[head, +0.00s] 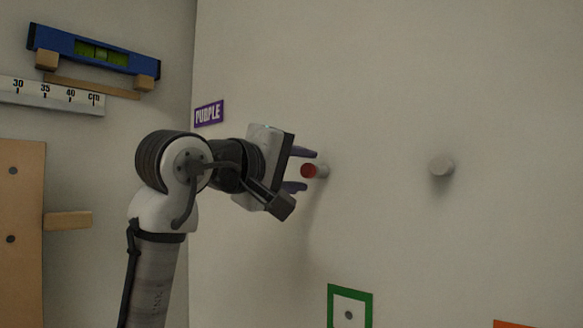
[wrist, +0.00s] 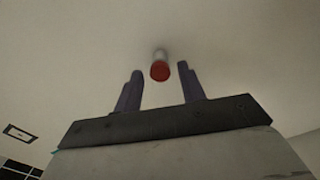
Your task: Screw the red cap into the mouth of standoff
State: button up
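The red cap (head: 309,171) is at the outer end of a short pale standoff (head: 323,170) that sticks out of the wall. In the wrist view the red cap (wrist: 160,72) shows end-on, with the standoff (wrist: 160,54) behind it. How deep the cap sits in the mouth cannot be told. My gripper (head: 308,170) is open, its dark purple fingers above and below the cap in the head view. In the wrist view my gripper (wrist: 160,70) has a finger on each side of the cap, with a visible gap on both sides.
Another pale standoff (head: 442,165) without a red cap sticks out to the right. A PURPLE sign (head: 209,113) is on the wall behind my arm. A green frame (head: 349,292) is below. A blue level (head: 95,54) and a ruler (head: 50,96) are at left.

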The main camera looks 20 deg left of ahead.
jog(key=c, duration=0.8)
jog(key=shift+o, duration=0.2)
jog(key=m+p, duration=0.1)
jog(key=m, duration=0.2)
jog(key=shift+r+m, duration=0.1)
jog(key=shift+m, duration=0.3)
jog(key=shift+m+p, duration=0.35)
jog(key=shift+m, duration=0.35)
jog(key=m+p, duration=0.1)
jog(key=m, duration=0.3)
jog(key=shift+m, duration=0.6)
